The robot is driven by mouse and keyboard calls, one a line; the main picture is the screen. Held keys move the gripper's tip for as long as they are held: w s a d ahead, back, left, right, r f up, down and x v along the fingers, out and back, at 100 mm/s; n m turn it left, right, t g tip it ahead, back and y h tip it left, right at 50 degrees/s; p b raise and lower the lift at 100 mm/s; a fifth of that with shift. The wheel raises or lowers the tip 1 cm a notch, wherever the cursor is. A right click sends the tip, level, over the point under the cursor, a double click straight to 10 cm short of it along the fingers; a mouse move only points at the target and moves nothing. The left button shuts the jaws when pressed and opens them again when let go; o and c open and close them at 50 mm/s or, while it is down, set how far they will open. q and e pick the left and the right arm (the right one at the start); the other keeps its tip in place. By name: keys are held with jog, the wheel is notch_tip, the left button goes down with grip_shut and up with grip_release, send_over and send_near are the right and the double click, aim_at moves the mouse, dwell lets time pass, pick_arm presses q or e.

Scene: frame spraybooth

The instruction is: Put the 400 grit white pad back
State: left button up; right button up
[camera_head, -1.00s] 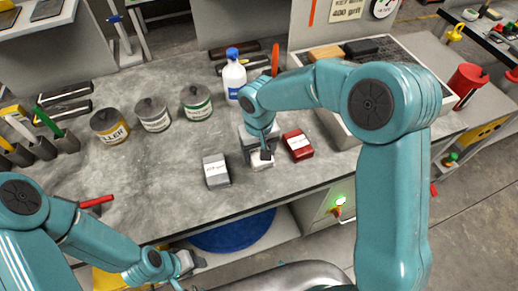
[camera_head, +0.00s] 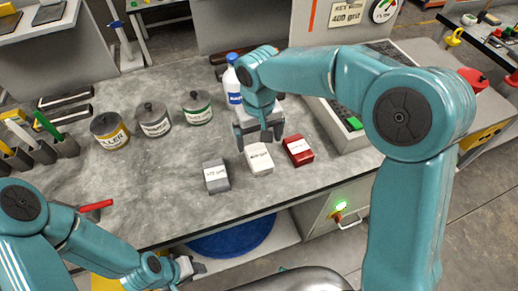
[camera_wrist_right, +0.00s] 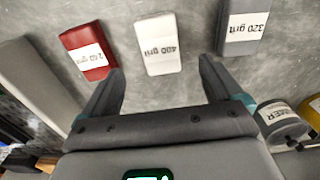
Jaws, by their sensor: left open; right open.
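The white pad (camera_head: 259,158), labelled 400 grit, lies flat on the grey bench between the grey and red pads. It also shows in the right wrist view (camera_wrist_right: 158,45). My right gripper (camera_head: 259,143) is open and empty, its fingers just behind and above the white pad; in the right wrist view the pad lies beyond the fingertips, between their lines. The grey pad (camera_head: 216,176), labelled 320 grit, is left of it and the red pad (camera_head: 298,150) is right of it. My left gripper (camera_head: 190,268) is open and empty, low at the bench's front edge.
Several lidded tins (camera_head: 154,118) stand at the left of the bench. A white bottle with a blue cap (camera_head: 233,80) stands behind my right gripper.

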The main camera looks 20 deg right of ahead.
notch_tip(320, 180, up, 4)
jog(key=shift+f, duration=0.1)
jog(key=shift+w, duration=0.1)
jog(key=shift+s, duration=0.25)
dwell(0.3)
